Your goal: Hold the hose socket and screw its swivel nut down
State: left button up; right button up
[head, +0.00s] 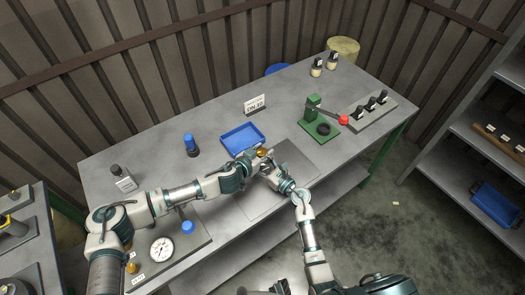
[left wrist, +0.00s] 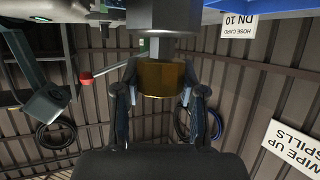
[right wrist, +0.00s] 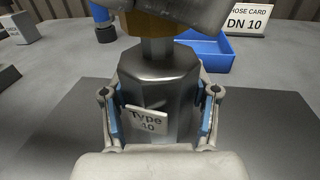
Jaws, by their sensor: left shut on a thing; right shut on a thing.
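The brass swivel nut (left wrist: 162,78) sits between the two fingers of my left gripper (left wrist: 162,92), which is shut on it. My right gripper (right wrist: 160,112) is shut on this grey part from both sides. In the right wrist view the brass nut (right wrist: 153,50) shows directly above the grey part, below my left gripper. In the head view both grippers meet at the brass piece (head: 262,152); the thread between the parts is hidden.
A blue tray (head: 243,139) and a "DN 10" card (head: 255,104) stand just behind. A green press with a red-knobbed lever (head: 318,124) is to the right. A dark grey mat (head: 297,160) lies under the work.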

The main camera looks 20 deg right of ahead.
pick_arm(q)
jog(key=m+g+h, duration=0.1)
jog(key=m+g, duration=0.1)
jog(key=m+g+h, duration=0.1)
jog(key=m+g, duration=0.1)
jog(key=shift+s+d, duration=0.15)
jog(key=m+g+h, duration=0.1)
jog(key=m+g, duration=0.1)
jog(key=shift+m+g, duration=0.4)
jog(key=m+g, duration=0.2)
jog(key=g, duration=0.1)
jog(key=m+g, duration=0.1)
jog(key=shift+w+r+m+g, duration=0.1)
jog(key=shift+w+m+g, duration=0.15)
jog(key=shift+m+g, duration=0.35)
jog(key=shift+w, duration=0.1)
jog(key=o, duration=1)
jog(key=shift+c, duration=0.2)
jog(key=shift+o, duration=1.1)
jog(key=shift+a, duration=0.2)
